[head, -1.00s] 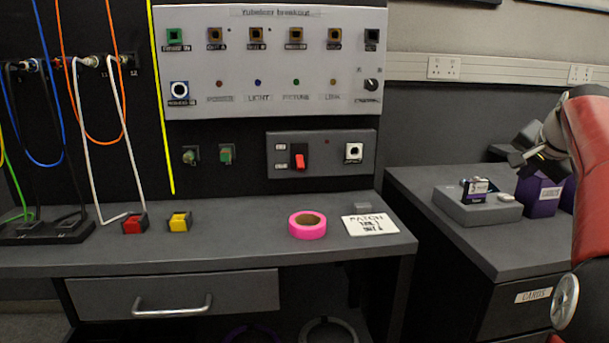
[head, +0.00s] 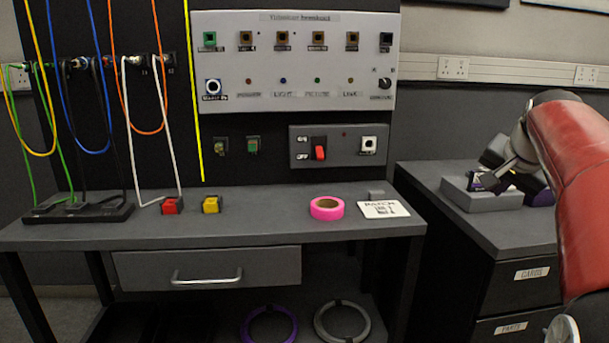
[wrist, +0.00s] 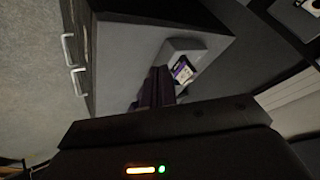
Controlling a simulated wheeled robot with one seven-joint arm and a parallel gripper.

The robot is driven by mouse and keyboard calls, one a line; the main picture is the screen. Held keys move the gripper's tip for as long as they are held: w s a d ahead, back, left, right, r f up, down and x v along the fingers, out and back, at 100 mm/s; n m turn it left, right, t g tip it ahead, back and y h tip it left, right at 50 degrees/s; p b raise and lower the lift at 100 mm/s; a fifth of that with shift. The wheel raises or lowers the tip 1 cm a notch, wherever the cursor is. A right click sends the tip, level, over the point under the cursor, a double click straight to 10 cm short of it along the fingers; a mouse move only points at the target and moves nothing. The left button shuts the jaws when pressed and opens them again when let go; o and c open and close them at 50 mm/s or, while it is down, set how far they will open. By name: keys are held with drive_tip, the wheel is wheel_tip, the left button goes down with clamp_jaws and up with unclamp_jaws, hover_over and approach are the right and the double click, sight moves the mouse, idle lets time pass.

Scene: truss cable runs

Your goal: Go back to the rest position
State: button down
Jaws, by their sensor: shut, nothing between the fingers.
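My gripper (head: 492,183) is at the right of the head view, at the end of my red arm. It appears in front of the grey card reader on the side cabinet and partly covers it in the picture. Its fingers are shut with nothing between them. In the wrist view, the dark gripper body fills the bottom, and the cabinet (wrist: 125,52) shows beyond it.
The grey reader (head: 480,200) sits on the side cabinet (head: 440,225) with a purple box (head: 540,193) close by. The workbench (head: 270,222) holds pink tape (head: 326,208), a paper sign (head: 384,209), and red (head: 171,206) and yellow (head: 211,205) blocks. Coiled cables (head: 269,325) lie below.

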drive_tip(key=s+a+f+n+g+y, duration=0.1)
drive_tip(key=s+a+f+n, duration=0.25)
drive_tip(key=s+a, duration=0.4)
drive_tip(key=s+a+f+n, duration=0.2)
drive_tip(key=s+a+f, duration=0.3)
drive_tip(key=a, duration=0.5)
drive_tip(key=s+a+f+n+g+y, duration=0.1)
drive_tip(key=s+a+f+n, duration=0.4)
drive_tip(key=s+f, duration=0.7)
drive_tip(key=shift+s+a+f, duration=0.15)
drive_tip(key=shift+s+a, duration=0.4)
drive_tip(key=shift+a, duration=0.1)
